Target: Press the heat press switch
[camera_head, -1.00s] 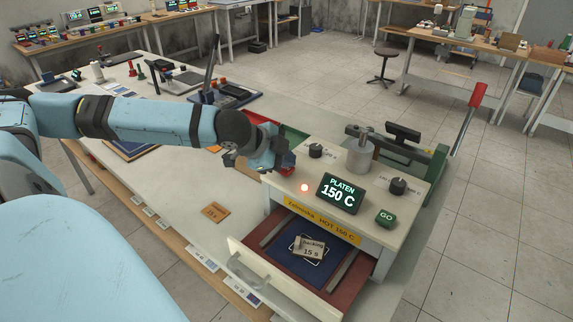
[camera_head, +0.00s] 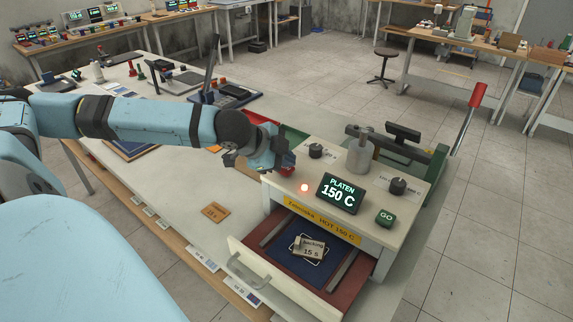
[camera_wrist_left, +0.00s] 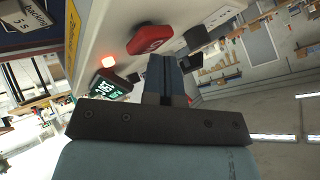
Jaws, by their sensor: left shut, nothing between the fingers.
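The heat press (camera_head: 290,187) is a pale box at the front right of the bench. Its display (camera_head: 340,193) reads "PLATEN 150 C". A red switch (camera_head: 289,169) sits on its left top corner, partly hidden by my gripper; the wrist view shows the red switch (camera_wrist_left: 149,39) more fully. An orange-white lamp (camera_head: 304,187) glows beside the display. My left gripper (camera_head: 277,158) is shut and empty, right at the switch. In the wrist view its closed fingers (camera_wrist_left: 165,68) end just beside the red switch; I cannot tell whether they touch. My right gripper is out of view.
A green GO button (camera_head: 385,217) and black knobs (camera_head: 398,186) are on the press top. The drawer (camera_head: 265,279) below is pulled out, with a "backing 15 s" tag (camera_head: 310,249) inside. A grey cylinder (camera_head: 360,157) stands behind. The bench left of the press is mostly clear.

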